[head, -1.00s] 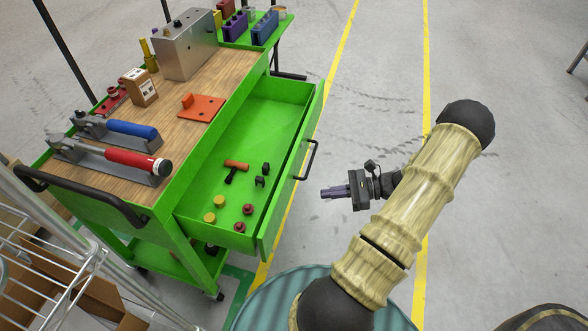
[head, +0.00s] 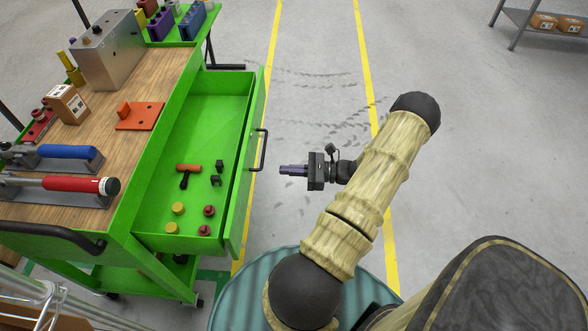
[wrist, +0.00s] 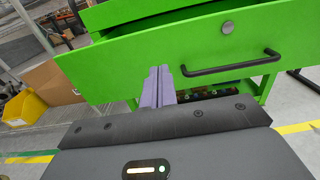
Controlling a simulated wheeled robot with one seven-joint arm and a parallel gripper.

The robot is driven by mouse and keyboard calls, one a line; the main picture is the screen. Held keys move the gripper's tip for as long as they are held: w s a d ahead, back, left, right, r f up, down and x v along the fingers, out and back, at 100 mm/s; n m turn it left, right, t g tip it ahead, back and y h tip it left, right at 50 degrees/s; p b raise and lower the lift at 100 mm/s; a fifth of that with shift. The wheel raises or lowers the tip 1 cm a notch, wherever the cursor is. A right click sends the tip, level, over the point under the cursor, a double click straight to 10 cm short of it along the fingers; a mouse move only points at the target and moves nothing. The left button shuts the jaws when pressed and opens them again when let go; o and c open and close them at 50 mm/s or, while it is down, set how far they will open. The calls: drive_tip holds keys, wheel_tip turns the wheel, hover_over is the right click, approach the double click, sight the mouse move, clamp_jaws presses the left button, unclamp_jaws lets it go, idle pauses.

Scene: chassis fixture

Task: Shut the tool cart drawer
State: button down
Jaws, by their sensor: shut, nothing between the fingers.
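The green tool cart drawer (head: 195,150) is pulled out toward the right side of the cart in the head view. A black bar handle (head: 261,150) is on its front panel. My gripper (head: 281,170) is shut and empty, a short way right of the handle and pointing at the drawer front. In the wrist view the purple fingers (wrist: 158,78) point at the green front panel (wrist: 120,65), left of the handle (wrist: 232,64). I cannot tell if they touch it.
The cart's wooden top (head: 70,168) carries a red-handled clamp (head: 80,184), a blue-handled clamp (head: 65,152), an orange bracket (head: 140,115) and a grey metal box (head: 105,48). A shelf (head: 545,18) stands far right. The floor right of the drawer is clear.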

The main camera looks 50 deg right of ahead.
sight(245, 168)
drive_tip(key=x, duration=1)
drive_tip(key=shift+a, duration=0.1)
